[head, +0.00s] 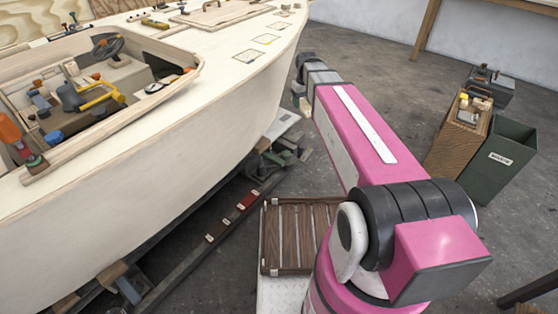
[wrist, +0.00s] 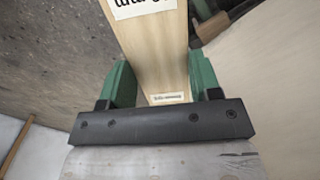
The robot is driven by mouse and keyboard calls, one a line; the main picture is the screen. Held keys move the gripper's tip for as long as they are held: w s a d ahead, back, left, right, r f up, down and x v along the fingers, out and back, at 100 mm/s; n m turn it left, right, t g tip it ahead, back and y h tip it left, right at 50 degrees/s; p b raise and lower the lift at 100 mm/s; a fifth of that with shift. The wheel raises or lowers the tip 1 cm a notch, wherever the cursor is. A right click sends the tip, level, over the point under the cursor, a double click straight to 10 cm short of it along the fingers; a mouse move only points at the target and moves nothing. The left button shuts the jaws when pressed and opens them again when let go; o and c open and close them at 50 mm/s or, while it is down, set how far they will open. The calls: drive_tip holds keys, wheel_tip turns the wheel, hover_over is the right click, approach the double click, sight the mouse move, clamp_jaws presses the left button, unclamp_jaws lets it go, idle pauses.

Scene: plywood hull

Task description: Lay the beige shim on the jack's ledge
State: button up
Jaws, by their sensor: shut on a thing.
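My gripper (wrist: 161,78) has its two green fingers shut on the sides of a beige wooden strip, the beige shim (wrist: 153,45), in the wrist view. The shim has a large printed label at its far end and a small one near the palm. In the head view my gripper (head: 299,98) is beside the hull's side, at the end of my pink arm; the shim is hard to make out there. Grey-green supports (head: 284,153) stand low by the hull, below my gripper. I cannot tell which part is the jack's ledge.
The pale hull (head: 190,130) fills the left of the head view and also shows close at right in the wrist view (wrist: 270,75). A slatted wooden rack (head: 290,235) is near my base. A dark green bin (head: 497,165) and wooden box (head: 458,140) stand at right.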

drive_tip(key=w+a+f+n, duration=0.1)
drive_tip(key=a+f+n, duration=0.15)
drive_tip(key=f, duration=0.45)
drive_tip(key=w+a+f+n, duration=0.1)
drive_tip(key=a+f, duration=0.3)
drive_tip(key=f, duration=0.2)
drive_tip(key=n, duration=0.2)
hover_over(277, 159)
wheel_tip(277, 159, down, 10)
wheel_tip(277, 159, down, 10)
drive_tip(key=shift+s+d+f, duration=0.1)
drive_tip(key=shift+s, duration=0.05)
drive_tip(key=o, duration=0.5)
drive_tip(key=shift+f, duration=0.1)
drive_tip(key=o, duration=0.4)
